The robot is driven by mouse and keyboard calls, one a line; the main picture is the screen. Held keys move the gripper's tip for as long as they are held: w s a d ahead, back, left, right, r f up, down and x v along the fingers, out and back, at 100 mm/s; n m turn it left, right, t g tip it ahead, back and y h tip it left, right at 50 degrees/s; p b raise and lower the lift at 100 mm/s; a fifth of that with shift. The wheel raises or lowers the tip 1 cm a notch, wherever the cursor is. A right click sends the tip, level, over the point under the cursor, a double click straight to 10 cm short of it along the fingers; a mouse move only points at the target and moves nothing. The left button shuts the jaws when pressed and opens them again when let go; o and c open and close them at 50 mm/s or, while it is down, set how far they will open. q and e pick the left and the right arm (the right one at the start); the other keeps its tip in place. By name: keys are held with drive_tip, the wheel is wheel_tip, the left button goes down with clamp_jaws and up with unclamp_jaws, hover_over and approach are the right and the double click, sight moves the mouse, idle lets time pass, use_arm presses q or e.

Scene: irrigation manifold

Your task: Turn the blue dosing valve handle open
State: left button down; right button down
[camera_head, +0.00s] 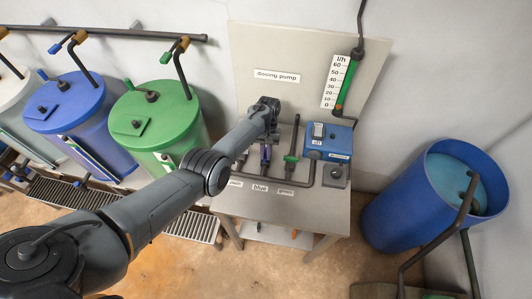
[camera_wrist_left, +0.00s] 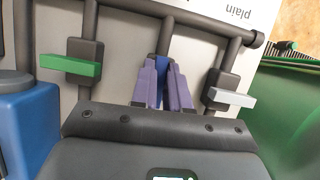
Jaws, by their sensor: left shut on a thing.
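The blue dosing valve handle (camera_wrist_left: 162,72) shows in the left wrist view as a narrow blue strip between the purple-grey fingers of my left gripper (camera_wrist_left: 163,90). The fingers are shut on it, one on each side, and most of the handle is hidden. How far it is turned cannot be told. In the head view my left gripper (camera_head: 265,155) reaches down at the middle valve, above the label "blue" (camera_head: 260,189). My right gripper is not in view.
A green handle (camera_wrist_left: 70,66) and a white handle (camera_wrist_left: 232,97) flank the blue one, both crosswise to their pipes. The blue dosing pump (camera_head: 329,141) stands right of the valves on the grey bench (camera_head: 320,212). A flow scale (camera_head: 338,82) is behind.

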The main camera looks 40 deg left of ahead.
use_arm(q)
drive_tip(key=shift+m+y, duration=0.3)
drive_tip(key=shift+m, duration=0.1)
drive_tip(key=c, duration=1.1)
unclamp_jaws()
drive_tip(key=shift+w+a+r, duration=0.1)
drive_tip(key=shift+r, duration=0.2)
drive_tip(key=p+v, duration=0.1)
drive_tip(key=v, duration=0.9)
drive_tip(key=shift+w+a, duration=0.1)
